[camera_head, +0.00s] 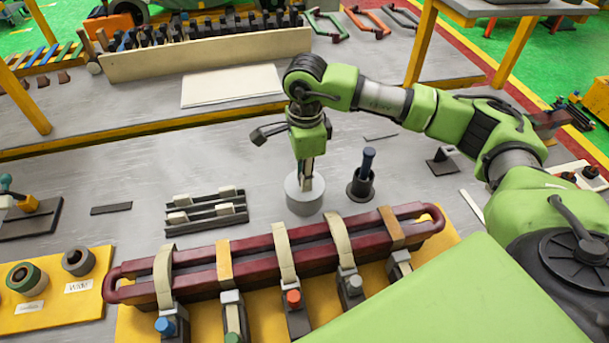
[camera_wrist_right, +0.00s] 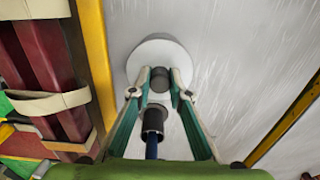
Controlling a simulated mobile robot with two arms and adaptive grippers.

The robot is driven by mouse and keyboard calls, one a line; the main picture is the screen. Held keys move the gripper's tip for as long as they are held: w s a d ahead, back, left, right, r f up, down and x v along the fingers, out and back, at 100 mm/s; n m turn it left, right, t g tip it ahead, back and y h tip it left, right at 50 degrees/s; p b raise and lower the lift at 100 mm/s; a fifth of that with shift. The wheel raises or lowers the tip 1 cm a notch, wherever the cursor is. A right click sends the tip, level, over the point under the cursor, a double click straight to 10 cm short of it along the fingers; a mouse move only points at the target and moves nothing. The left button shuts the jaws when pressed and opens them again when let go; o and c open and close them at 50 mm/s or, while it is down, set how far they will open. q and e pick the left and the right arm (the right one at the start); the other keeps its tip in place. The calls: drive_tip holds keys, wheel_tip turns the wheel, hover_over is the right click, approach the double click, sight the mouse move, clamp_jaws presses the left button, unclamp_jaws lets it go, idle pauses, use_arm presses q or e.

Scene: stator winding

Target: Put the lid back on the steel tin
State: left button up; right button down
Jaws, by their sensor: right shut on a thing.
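The steel tin (camera_head: 305,202) is a pale grey cylinder standing on the grey bench, left of a dark cup. My right gripper (camera_head: 305,182) points straight down over the tin's top. In the right wrist view my right gripper (camera_wrist_right: 160,86) is shut on the dark round knob of the lid (camera_wrist_right: 150,53), a pale disc. The lid lies over the tin, and the tin's wall is hidden beneath it in that view. I cannot tell whether the lid is fully seated or slightly raised. My left gripper is not in view.
Close to the tin's right is the dark cup (camera_head: 360,187) with a blue-handled tool (camera_head: 368,160). The dark red coil (camera_head: 200,274) on its yellow base lies in front. A small rack (camera_head: 205,212) stands left of the tin. The bench behind the tin is clear.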

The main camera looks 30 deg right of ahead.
idle(0.3)
drive_tip(key=c, duration=1.3)
unclamp_jaws()
drive_tip(key=shift+r+p, duration=1.75)
drive_tip(key=shift+r, duration=1.75)
clamp_jaws()
drive_tip(key=shift+f, duration=0.2)
